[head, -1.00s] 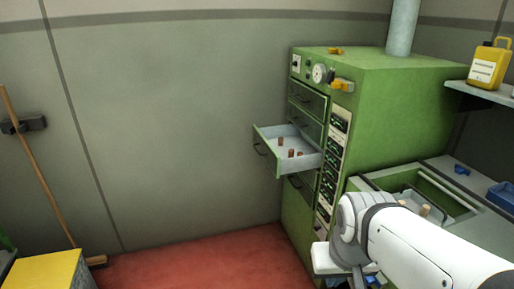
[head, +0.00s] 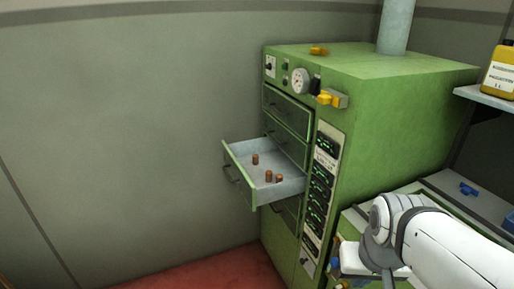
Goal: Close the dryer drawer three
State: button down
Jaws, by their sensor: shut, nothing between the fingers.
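The green dryer (head: 390,120) stands right of the middle in the head view. Its third drawer from the top (head: 236,163) is pulled out to the left, with a green front, a dark handle and a pale grey inside. Several brown cork stoppers (head: 255,159) stand or lie in it. Two drawers above it (head: 287,106) are shut, and one below is partly hidden by it. My white arm reaches in from the lower right, in front of the dryer's lower part. My gripper's fingers do not show. The arm is apart from the open drawer, to its right.
A control panel (head: 321,190) runs down the dryer's front edge, right of the drawers. A yellow-handled part (head: 333,98) juts out near the top. A shelf with a yellow bottle (head: 499,72) is at the right. The red floor (head: 215,272) left of the dryer looks clear.

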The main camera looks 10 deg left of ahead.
aim_at(237, 157)
jog(key=u, duration=0.3)
jog(key=i, duration=1)
jog(key=u, duration=0.7)
